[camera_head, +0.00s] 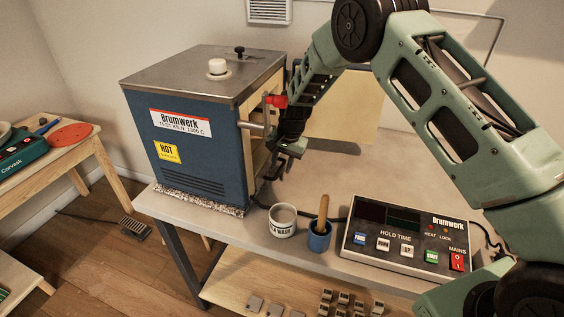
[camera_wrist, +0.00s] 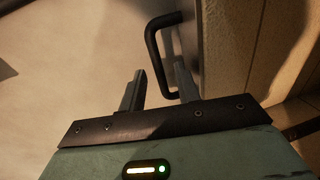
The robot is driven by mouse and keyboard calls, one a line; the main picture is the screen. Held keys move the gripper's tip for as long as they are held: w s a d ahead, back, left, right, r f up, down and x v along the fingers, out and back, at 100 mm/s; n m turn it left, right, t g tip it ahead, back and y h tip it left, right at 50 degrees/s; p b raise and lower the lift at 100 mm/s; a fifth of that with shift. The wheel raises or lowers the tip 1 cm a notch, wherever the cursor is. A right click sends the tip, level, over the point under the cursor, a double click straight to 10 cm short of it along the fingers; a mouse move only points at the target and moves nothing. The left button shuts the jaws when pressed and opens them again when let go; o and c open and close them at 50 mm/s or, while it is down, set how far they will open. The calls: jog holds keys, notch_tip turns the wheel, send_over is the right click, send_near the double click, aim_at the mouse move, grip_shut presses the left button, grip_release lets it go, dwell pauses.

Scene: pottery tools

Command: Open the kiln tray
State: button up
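The blue kiln (camera_head: 198,140) with a grey metal top stands on the bench at the left. Its right side shows a cream face, partly hidden by my arm. My gripper (camera_head: 282,165) is beside that face, pointing down. In the wrist view, my gripper (camera_wrist: 160,80) is open, its two dark fingers apart. A black U-shaped handle (camera_wrist: 153,50) projects left from a grey panel, just beyond the fingertips and between them in the picture; its lower end passes behind the right finger. I cannot tell whether they touch. The tray itself is not clearly visible.
A white cup (camera_head: 283,221), a blue pot with a wooden-handled tool (camera_head: 319,238) and a control box (camera_head: 410,240) stand along the bench front. A red knob (camera_head: 276,101) is close to my wrist. A cream panel (camera_head: 347,108) stands behind my arm.

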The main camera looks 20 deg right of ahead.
jog(key=shift+c, duration=0.3)
grip_shut()
jog(key=shift+d, duration=0.1)
jog(key=s+d+b, duration=0.1)
jog(key=s+d, duration=0.2)
jog(key=d, duration=0.2)
jog(key=s+d, duration=0.4)
jog(key=d, duration=0.1)
jog(key=s+d+b, duration=0.1)
jog(key=s+d, duration=0.2)
jog(key=d, duration=0.1)
jog(key=shift+s+d+b, duration=0.3)
jog(key=shift+s+d, duration=0.1)
jog(key=shift+o, duration=0.3)
grip_release()
jog(key=shift+r, duration=0.1)
notch_tip(320, 180, up, 17)
jog(key=s+d+b, duration=0.2)
jog(key=shift+d, duration=0.25)
